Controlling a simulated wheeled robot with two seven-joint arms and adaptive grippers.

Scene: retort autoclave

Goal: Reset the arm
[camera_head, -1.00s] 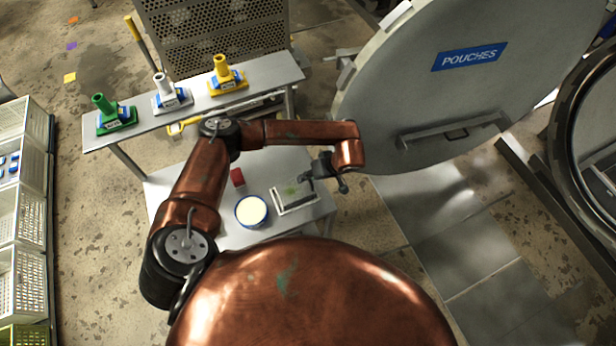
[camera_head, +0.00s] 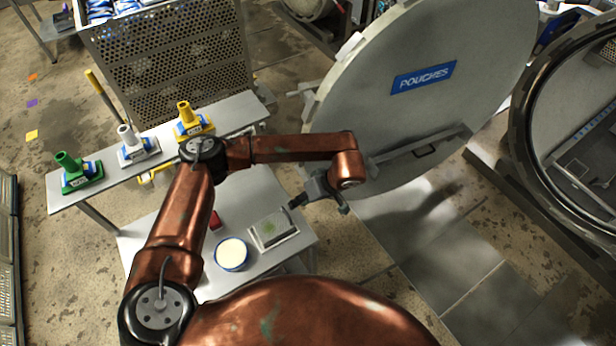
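My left arm comes in from the lower left in copper links and reaches across the small table. My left gripper (camera_head: 319,204) is at its end, with its dark fingers spread apart and nothing between them. It is up and right of the white framed tray or box with a green mark (camera_head: 272,230), in front of the big round door. My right gripper is not in view.
A steel table (camera_head: 262,190) holds a cream-filled bowl (camera_head: 231,255) and a red item (camera_head: 215,220). A shelf (camera_head: 60,198) carries green (camera_head: 77,174), white (camera_head: 136,147) and yellow (camera_head: 193,122) stands. The "POUCHES" door (camera_head: 385,120) stands open beside the round vessel (camera_head: 530,130).

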